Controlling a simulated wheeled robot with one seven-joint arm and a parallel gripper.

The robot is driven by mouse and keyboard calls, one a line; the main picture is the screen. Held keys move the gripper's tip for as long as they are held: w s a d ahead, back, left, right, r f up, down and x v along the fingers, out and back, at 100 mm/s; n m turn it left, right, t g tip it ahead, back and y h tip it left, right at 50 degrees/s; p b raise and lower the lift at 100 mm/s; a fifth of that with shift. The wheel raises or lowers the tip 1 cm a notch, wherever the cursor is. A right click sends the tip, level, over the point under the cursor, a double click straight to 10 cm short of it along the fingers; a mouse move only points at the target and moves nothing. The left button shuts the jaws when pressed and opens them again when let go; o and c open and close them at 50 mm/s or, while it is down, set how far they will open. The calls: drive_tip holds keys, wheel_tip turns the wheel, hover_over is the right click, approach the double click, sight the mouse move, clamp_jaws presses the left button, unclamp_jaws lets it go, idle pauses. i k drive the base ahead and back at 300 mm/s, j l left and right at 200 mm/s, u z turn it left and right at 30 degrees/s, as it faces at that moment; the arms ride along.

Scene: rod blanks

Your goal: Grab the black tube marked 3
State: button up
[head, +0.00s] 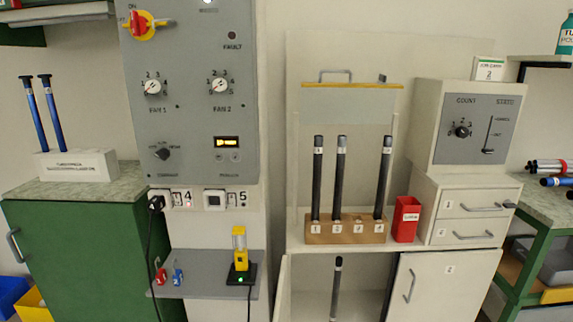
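Several black tubes are in view. Three stand upright in a wooden rack (346,238) with slots labelled 1 to 4: a left tube (317,185) at slot 1, a middle tube (339,185) at slot 2 and a right tube (383,185) at slot 4. No tube stands at slot 3. Another black tube (335,295) is upright in the open cabinet below; its lower end is cut off by the frame. Each tube has a small pale label near its top, too small to read surely, so I cannot tell which is marked 3. My gripper is not in view.
A red box (406,222) stands close right of the rack. A raised shutter with a handle (335,75) hangs above the tubes. A cabinet door (440,290) is at lower right. A yellow device (240,250) sits on a grey shelf at left. Blue tubes (53,110) stand far left.

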sight(338, 263)
drive_tip(key=i+j, duration=0.15)
drive_tip(key=j, duration=0.25)
drive_tip(key=i+j, duration=0.1)
drive_tip(key=j, duration=0.35)
drive_tip(key=i+j, duration=0.15)
drive_tip(key=j, duration=0.25)
drive_tip(key=i+l+u, duration=0.1)
drive_tip(key=u, duration=0.6)
drive_tip(key=i+l+u, duration=0.2)
drive_tip(key=l+u, duration=0.25)
drive_tip(key=l, duration=0.45)
drive_tip(key=l+u, duration=0.45)
drive_tip(key=l, duration=2.3)
drive_tip(key=i+u, duration=0.05)
drive_tip(key=i, duration=0.05)
